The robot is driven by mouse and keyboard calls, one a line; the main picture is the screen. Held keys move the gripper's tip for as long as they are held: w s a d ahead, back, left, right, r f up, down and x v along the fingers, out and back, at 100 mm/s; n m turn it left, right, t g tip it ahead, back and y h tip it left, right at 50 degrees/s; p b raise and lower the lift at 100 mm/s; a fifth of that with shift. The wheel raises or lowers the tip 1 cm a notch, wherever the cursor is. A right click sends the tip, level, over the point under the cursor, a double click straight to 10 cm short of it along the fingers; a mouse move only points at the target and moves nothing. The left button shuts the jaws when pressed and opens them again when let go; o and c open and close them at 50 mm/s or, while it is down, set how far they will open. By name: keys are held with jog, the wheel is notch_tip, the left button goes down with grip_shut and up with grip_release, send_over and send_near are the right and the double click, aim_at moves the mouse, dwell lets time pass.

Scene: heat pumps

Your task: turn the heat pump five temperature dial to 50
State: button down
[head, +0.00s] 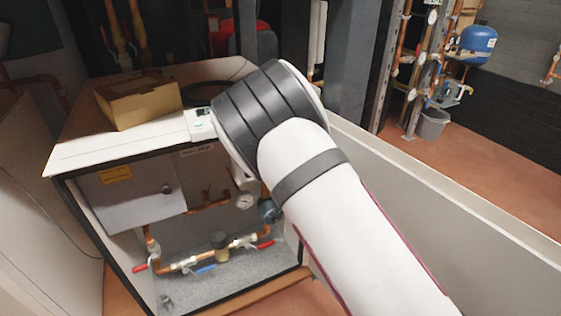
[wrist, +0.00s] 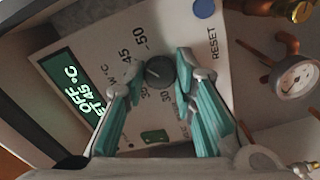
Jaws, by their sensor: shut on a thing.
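In the wrist view the dark round temperature dial (wrist: 159,71) sits on a light control panel (wrist: 178,28). Printed numbers around it include 30, 35, 45 and 50. My gripper (wrist: 160,76) has its teal fingers on both sides of the dial and is shut on it. The dial's pointer is too small to read surely. A green display (wrist: 76,90) on the panel reads OFF and a set value of 45 °C. In the head view my arm hides the dial and most of my gripper.
A blue button (wrist: 204,9) is marked RESET. A round gauge (wrist: 299,77) and copper pipes are at the right of the wrist view. In the head view a cardboard box (head: 138,100) lies on the white cabinet top (head: 80,143); pipes with red and blue handles are below.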

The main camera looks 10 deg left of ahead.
jog(key=m+b, duration=0.2)
jog(key=m, duration=0.3)
jog(key=shift+f, duration=0.1)
dwell(0.4)
jog(key=c, duration=1.3)
grip_release()
jog(key=v, duration=1.2)
